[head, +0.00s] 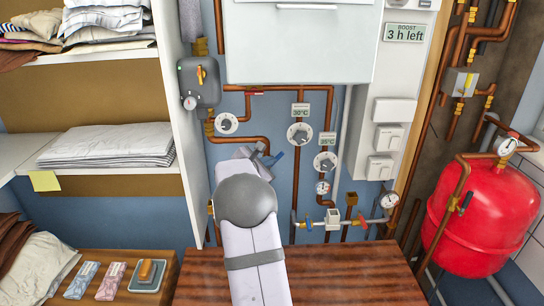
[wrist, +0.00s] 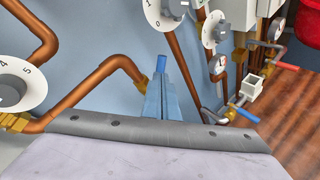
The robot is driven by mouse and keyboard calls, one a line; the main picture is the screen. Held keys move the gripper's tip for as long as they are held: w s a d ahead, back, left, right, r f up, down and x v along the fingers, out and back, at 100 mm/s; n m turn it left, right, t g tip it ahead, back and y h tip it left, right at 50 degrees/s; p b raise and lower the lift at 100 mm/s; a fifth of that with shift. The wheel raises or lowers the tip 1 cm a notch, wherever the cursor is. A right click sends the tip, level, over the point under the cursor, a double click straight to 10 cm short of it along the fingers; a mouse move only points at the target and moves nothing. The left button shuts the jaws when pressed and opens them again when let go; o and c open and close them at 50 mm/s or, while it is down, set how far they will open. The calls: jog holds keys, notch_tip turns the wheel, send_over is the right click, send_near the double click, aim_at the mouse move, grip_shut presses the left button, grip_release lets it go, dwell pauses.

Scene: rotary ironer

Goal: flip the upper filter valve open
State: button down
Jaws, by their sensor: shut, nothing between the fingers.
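My gripper (wrist: 162,75) is shut and empty, its narrow blue fingers pointing up from the wrist in the wrist view. In the head view the gripper (head: 270,158) is in front of the blue wall, beside a copper pipe bend. No label marks the upper filter valve, and I cannot tell which valve it is. A lower pipe run carries a blue-lever valve (head: 308,223), a white box fitting (head: 332,218) and a red-lever valve (head: 362,222). The wrist view shows the blue lever (wrist: 243,114) and red lever (wrist: 285,66) right of the fingers, apart from them.
Dials (head: 298,133) and copper pipes cover the wall around the gripper. Another red lever (head: 256,93) lies on the upper pipe. A grey box (head: 460,82) with brass fittings and a red tank (head: 480,215) stand at right. The wooden top (head: 350,275) below is clear.

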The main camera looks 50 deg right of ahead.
jog(key=shift+p+x, duration=0.45)
jog(key=shift+x, duration=0.6)
jog(key=shift+s+d+f+m+y+b, duration=0.15)
jog(key=shift+s+d+m+y+b, duration=0.1)
jog(key=shift+m+y+b, duration=0.25)
jog(key=shift+s+d+f+m+t+y+b, duration=1)
jog(key=shift+f+m+y+b, duration=0.1)
jog(key=shift+f+m+y, duration=0.15)
jog(key=shift+w+a, duration=0.1)
jog(key=shift+a, duration=0.05)
jog(key=shift+w+a+r, duration=0.25)
jog(key=shift+w+a, duration=0.15)
jog(key=shift+w, duration=0.05)
